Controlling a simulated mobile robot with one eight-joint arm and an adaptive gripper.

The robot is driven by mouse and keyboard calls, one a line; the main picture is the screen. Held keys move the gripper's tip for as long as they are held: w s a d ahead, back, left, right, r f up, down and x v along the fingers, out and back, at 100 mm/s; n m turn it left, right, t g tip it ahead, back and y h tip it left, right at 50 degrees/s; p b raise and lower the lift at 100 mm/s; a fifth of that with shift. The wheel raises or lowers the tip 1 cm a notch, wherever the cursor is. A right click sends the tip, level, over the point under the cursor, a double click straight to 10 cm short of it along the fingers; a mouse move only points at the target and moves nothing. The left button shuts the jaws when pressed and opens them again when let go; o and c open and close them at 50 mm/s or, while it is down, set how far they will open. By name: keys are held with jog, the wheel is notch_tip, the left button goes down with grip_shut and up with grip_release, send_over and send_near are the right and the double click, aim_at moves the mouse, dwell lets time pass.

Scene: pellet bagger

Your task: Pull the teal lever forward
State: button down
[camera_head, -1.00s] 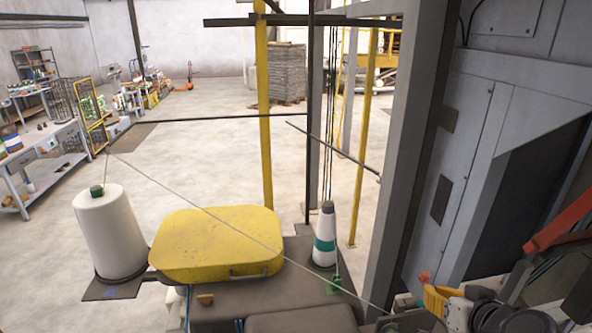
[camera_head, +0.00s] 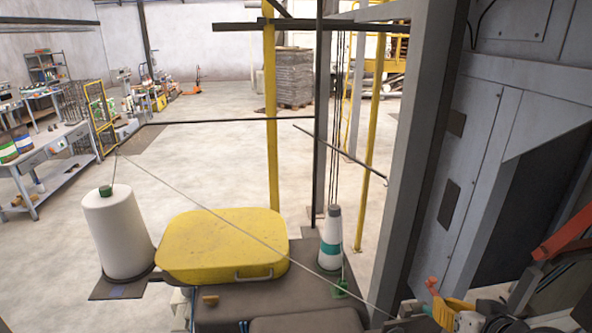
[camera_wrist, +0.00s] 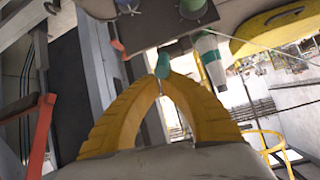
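The teal lever (camera_wrist: 162,66) shows its small teal end in the wrist view, right at the meeting tips of my gripper's two yellow fingers (camera_wrist: 160,80). The fingers arch together and look shut on this end, with little gap between the tips. Most of the lever is hidden by the fingers. In the head view my gripper (camera_head: 445,307) is low at the right, beside the grey machine, and partly cut off by the bottom edge.
An orange piece (camera_head: 432,284) stands close to my gripper. A thread runs from the white spool (camera_head: 118,235) past the yellow cover (camera_head: 222,245) towards it. A white and teal cone (camera_head: 330,240) stands nearby. A grey post (camera_head: 425,150) and a red bar (camera_head: 566,236) flank the space.

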jog(key=v, duration=0.7)
jog(key=shift+s, duration=0.25)
jog(key=shift+r, duration=0.1)
dwell(0.4)
